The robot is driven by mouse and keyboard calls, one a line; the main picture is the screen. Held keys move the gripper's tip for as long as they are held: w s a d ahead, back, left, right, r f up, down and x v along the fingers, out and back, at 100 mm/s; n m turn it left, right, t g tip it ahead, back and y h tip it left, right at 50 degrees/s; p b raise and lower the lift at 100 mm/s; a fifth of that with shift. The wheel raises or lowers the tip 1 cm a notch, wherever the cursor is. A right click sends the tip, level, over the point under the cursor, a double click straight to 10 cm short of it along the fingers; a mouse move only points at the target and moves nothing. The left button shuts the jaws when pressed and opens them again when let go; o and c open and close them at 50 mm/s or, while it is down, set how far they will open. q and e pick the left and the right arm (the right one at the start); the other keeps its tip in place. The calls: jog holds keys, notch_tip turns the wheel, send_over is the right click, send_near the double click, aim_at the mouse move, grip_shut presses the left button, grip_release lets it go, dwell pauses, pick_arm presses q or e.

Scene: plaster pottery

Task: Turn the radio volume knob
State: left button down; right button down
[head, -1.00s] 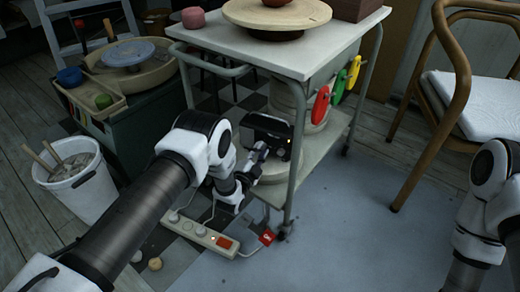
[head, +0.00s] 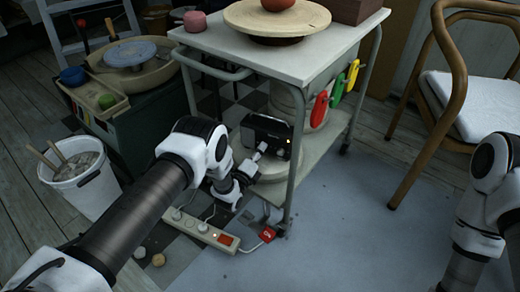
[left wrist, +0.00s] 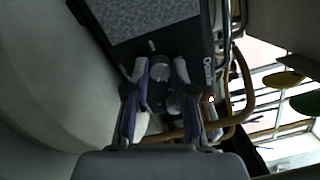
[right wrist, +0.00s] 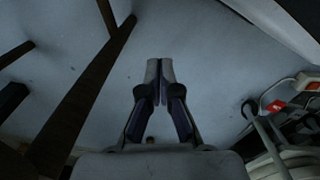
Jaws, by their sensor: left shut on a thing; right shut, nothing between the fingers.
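The radio (head: 266,133) is a dark box on the lower shelf of the trolley. In the left wrist view its speaker grille (left wrist: 150,22) and dark front face fill the top. The grey round volume knob (left wrist: 160,66) sits between my left fingertips. My left gripper (head: 258,153) reaches the radio's front from the left. Its fingers (left wrist: 160,70) are shut on the knob, one on each side. My right gripper (right wrist: 159,68) is shut and empty above the blue-grey floor; the head view shows only part of its arm.
The trolley (head: 330,50) carries a round board on top. Coloured tags (head: 336,90) hang at its side. A power strip (head: 205,232) with a red switch lies on the floor below. A wooden chair (head: 445,75) stands right; a white bucket (head: 88,190) stands left. The middle floor is open.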

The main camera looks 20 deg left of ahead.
pick_arm(q)
jog(key=m+p, duration=0.1)
jog(key=m, duration=0.5)
jog(key=shift+r+m+g+p, duration=0.1)
jog(key=shift+m+g+p, duration=0.2)
jog(key=shift+p, duration=0.1)
jog(key=m+p, duration=0.1)
jog(key=m, duration=0.3)
jog(key=shift+m, duration=0.4)
jog(key=c, duration=1)
grip_release()
jog(key=shift+o, duration=0.2)
jog(key=shift+s, duration=0.1)
jog(key=s+a, duration=0.2)
jog(key=s, duration=0.9)
jog(key=shift+s+a, duration=0.2)
jog(key=shift+s, duration=0.15)
